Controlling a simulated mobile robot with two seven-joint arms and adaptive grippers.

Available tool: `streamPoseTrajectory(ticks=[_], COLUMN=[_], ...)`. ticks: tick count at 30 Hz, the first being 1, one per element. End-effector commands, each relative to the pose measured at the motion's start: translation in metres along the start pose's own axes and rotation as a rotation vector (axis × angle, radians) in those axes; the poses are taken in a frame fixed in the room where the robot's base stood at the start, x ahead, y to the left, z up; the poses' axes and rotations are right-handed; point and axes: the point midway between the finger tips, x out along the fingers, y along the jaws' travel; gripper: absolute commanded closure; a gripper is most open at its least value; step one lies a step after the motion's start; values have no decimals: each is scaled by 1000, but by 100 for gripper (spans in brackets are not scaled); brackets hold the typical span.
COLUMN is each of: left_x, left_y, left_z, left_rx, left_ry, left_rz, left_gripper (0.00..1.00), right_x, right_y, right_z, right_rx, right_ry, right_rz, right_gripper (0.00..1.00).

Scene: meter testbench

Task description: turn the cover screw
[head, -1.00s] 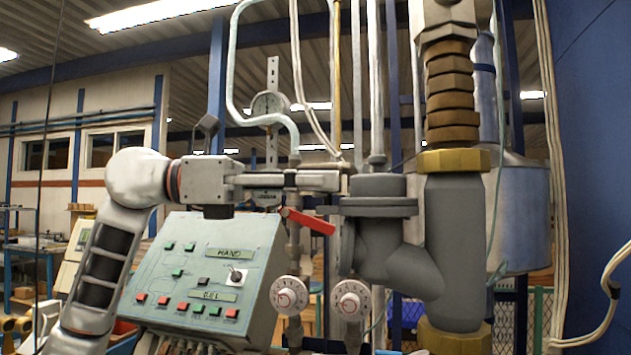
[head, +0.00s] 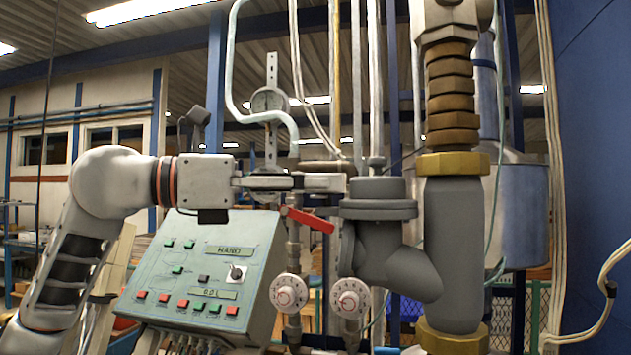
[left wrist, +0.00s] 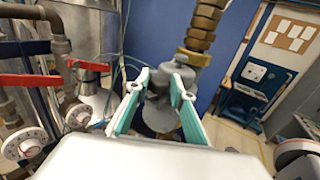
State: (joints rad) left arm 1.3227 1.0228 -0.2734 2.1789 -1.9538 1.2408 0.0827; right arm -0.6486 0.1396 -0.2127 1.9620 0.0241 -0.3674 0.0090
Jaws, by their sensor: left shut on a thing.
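The cover screw (head: 378,188) is the round grey cap on top of the grey cast body (head: 378,255). My left gripper (head: 342,183) comes in level from the left, with its fingertips at the cap's left edge in the head view. In the left wrist view its two green-padded fingers (left wrist: 158,82) stand on either side of the dark grey cap (left wrist: 157,88), partway closed on it. The exact contact at the tips is hard to see. My right gripper does not show.
A thick grey pipe (head: 455,250) with brass nuts stands just right of the cap. A red lever (head: 308,219) and white dials (head: 289,293) sit below my left gripper. A control panel (head: 200,270) is at the lower left. Vertical pipes rise behind.

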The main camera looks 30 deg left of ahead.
Motion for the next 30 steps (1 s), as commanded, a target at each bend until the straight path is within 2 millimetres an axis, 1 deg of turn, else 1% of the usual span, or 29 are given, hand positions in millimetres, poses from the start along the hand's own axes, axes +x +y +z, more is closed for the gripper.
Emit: streamPoseTrajectory(ticks=[3,4,5,6,15,19,23,27,30], left_x=[0,0,0,0,0,-8,-27,-54,-70], left_y=[0,0,0,0,0,1,2,3,2], left_z=[0,0,0,0,0,0,-1,-1,-2], left_rx=[0,0,0,0,0,-1,1,-1,-3], left_ry=[0,0,0,0,0,0,1,1,2], left_rz=[-1,-1,-1,-1,-1,1,4,5,4], left_gripper=[98,69,62,60,60,60,60,60,60], right_x=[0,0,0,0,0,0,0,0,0], right_y=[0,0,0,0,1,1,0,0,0], right_z=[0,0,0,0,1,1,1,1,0], right_rx=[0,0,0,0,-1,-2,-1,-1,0], right_ry=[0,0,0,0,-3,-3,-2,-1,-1], right_rz=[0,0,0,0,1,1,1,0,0], right_gripper=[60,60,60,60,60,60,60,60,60])
